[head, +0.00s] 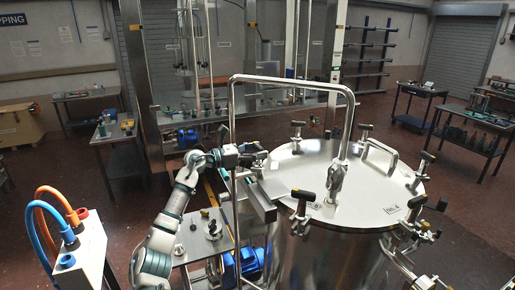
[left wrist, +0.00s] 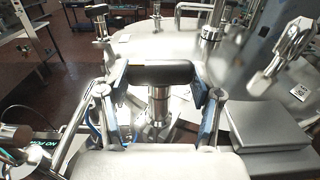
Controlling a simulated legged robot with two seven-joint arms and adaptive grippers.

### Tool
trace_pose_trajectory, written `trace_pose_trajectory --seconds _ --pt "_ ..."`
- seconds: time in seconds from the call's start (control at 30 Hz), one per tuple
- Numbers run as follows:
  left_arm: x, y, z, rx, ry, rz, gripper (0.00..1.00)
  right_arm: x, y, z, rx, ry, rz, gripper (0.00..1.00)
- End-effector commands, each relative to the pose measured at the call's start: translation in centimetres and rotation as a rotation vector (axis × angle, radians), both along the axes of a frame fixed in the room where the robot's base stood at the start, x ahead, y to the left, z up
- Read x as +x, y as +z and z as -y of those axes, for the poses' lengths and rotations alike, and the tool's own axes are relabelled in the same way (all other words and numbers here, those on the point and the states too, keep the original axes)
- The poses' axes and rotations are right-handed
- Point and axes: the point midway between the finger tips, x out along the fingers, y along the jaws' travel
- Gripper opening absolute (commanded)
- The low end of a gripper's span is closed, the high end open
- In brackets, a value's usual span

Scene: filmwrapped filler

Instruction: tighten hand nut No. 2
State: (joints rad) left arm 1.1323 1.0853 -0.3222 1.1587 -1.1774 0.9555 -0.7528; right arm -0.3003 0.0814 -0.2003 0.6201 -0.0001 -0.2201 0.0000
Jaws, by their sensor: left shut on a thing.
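The tank's round steel lid (head: 350,185) is ringed by several hand nuts with dark T-shaped handles. My left gripper (head: 251,157) reaches the lid's left edge in the head view. In the left wrist view, my left gripper (left wrist: 158,88) is shut on a hand nut (left wrist: 160,72), with one finger at each end of its black crossbar. The nut's steel stem stands below the bar. A label at this nut is not readable, so I cannot confirm its number. Another hand nut (head: 303,203) stands at the lid's front left. My right gripper is not in view.
A bent steel pipe (head: 290,80) arches over the lid to a central fitting. A grey flat box (left wrist: 265,125) lies right of the gripper in the wrist view. A blue pump (head: 243,266) sits low beside the tank. Work tables (head: 480,125) stand farther back.

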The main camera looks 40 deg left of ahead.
Motion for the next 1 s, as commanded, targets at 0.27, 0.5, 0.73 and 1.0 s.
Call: trace_pose_trajectory --seconds 0.27,0.5,0.73,1.0 --pt "-0.1 0.9 -0.3 -0.009 -0.091 0.015 0.3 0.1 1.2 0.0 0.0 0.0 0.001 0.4" --pt "-0.1 0.8 -0.3 -0.006 -0.154 0.015 0.3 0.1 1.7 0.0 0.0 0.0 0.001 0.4" --pt "-0.1 0.7 -0.3 -0.006 -0.198 0.015 0.3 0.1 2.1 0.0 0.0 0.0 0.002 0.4" --pt "-0.1 0.7 -0.3 -0.006 -0.229 0.015 0.3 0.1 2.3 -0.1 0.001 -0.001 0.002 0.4"
